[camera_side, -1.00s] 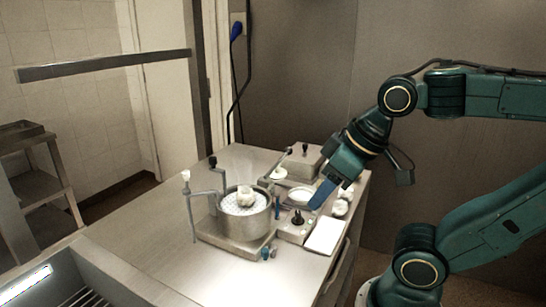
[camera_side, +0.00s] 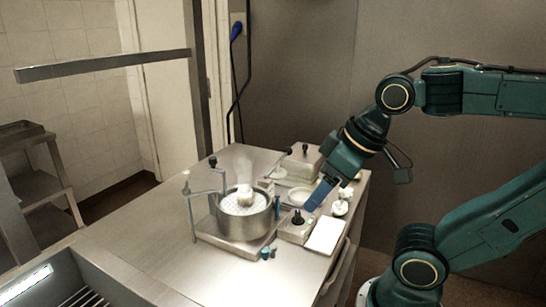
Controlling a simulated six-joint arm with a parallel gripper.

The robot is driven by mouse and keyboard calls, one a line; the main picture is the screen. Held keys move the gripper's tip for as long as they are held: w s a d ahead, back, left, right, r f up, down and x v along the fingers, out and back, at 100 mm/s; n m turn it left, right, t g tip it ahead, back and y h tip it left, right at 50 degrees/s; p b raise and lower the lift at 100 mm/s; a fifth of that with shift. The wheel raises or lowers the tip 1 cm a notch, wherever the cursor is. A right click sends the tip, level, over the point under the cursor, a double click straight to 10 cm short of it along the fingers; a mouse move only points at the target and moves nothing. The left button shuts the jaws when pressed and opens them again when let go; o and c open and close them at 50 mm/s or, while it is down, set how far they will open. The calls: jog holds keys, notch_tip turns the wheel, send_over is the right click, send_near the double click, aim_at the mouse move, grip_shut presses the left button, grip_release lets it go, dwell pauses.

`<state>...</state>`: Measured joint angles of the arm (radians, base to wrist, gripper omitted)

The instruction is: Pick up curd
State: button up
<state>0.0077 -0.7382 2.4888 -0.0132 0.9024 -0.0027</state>
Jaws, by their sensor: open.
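A white lump of curd (camera_side: 245,193) sits on the perforated white surface inside the round metal pot (camera_side: 246,226). The pot stands on a metal base near the middle of the steel table. My gripper (camera_side: 314,202) has blue fingers and points down and to the left. It is above the table's right part, to the right of the pot and apart from it. It is open, and I see nothing held in it. The small gap between the fingers is hard to make out.
A metal clamp arm (camera_side: 190,205) stands at the pot's left. A white plate (camera_side: 298,196), a white rectangular block (camera_side: 325,235) and small white items (camera_side: 340,207) lie around my gripper. The table's left front (camera_side: 150,235) is clear.

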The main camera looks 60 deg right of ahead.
jog(key=w+d+r+n+g+y, duration=0.1)
jog(key=w+r+n, duration=0.1)
jog(key=w, duration=0.5)
jog(key=w+d+r+n+g+y, duration=0.1)
jog(key=w+r+n+y, duration=0.15)
jog(key=w, duration=0.45)
jog(key=w+d+f+n+g, duration=0.1)
jog(key=w+d+f, duration=0.1)
jog(key=d, duration=0.5)
jog(key=w+d+f+n+g+y, duration=0.1)
jog(key=w+d+f+n, duration=0.1)
jog(key=w+d, duration=0.3)
jog(key=shift+d, duration=0.95)
jog(key=shift+n+y, duration=0.25)
send_over(248, 188)
jog(key=d, duration=0.2)
jog(key=shift+s+d+f, duration=0.1)
jog(key=shift+s+f, duration=0.1)
jog(key=shift+f, duration=1.6)
jog(key=shift+s+d+f, duration=0.1)
jog(key=shift+s+f, duration=0.05)
jog(key=shift+f, duration=1.6)
jog(key=shift+a+f, duration=0.15)
jog(key=shift+f, duration=0.2)
jog(key=shift+f, duration=0.1)
